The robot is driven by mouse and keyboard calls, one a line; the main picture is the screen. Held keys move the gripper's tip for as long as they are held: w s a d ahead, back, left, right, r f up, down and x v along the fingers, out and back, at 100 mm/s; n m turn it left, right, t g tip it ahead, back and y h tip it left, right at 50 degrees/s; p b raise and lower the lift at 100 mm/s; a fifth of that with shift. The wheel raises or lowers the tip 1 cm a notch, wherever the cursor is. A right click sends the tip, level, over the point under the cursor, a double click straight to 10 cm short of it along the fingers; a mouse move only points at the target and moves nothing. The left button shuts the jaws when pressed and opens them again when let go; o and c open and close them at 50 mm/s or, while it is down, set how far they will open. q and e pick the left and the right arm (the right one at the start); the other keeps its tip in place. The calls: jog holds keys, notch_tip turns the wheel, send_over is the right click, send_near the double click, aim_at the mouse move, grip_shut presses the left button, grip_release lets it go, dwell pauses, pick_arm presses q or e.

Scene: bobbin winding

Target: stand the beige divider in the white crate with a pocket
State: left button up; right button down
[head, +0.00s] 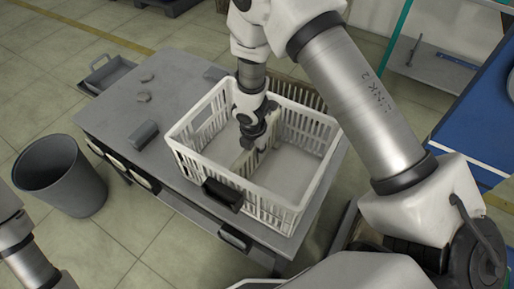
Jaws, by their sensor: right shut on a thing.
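The white crate (318,124) with slotted walls stands on the grey table, with a dark pocket (222,194) on its near wall. My right gripper (252,140) reaches down inside the crate from above. It is shut on the beige divider (243,163), which stands roughly upright across the inside of the crate. The gripper and wrist hide the divider's upper part, and I cannot tell whether its lower edge touches the crate floor. My left arm shows at the lower left edge, but its gripper is out of view.
The grey table (180,72) carries a dark grey block (143,134) and small flat pieces (144,97) left of the crate. A grey bin (60,178) stands on the floor at left. A blue-topped bench (470,130) is at right.

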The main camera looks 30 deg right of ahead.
jog(key=shift+f, duration=0.1)
dwell(0.3)
jog(key=c, duration=1.1)
grip_release()
jog(key=r, duration=0.4)
jog(key=a+r, duration=0.1)
jog(key=r, duration=0.3)
jog(key=s+r, duration=0.1)
jog(key=r, duration=0.3)
jog(key=shift+a, duration=0.25)
jog(key=shift+f, duration=0.1)
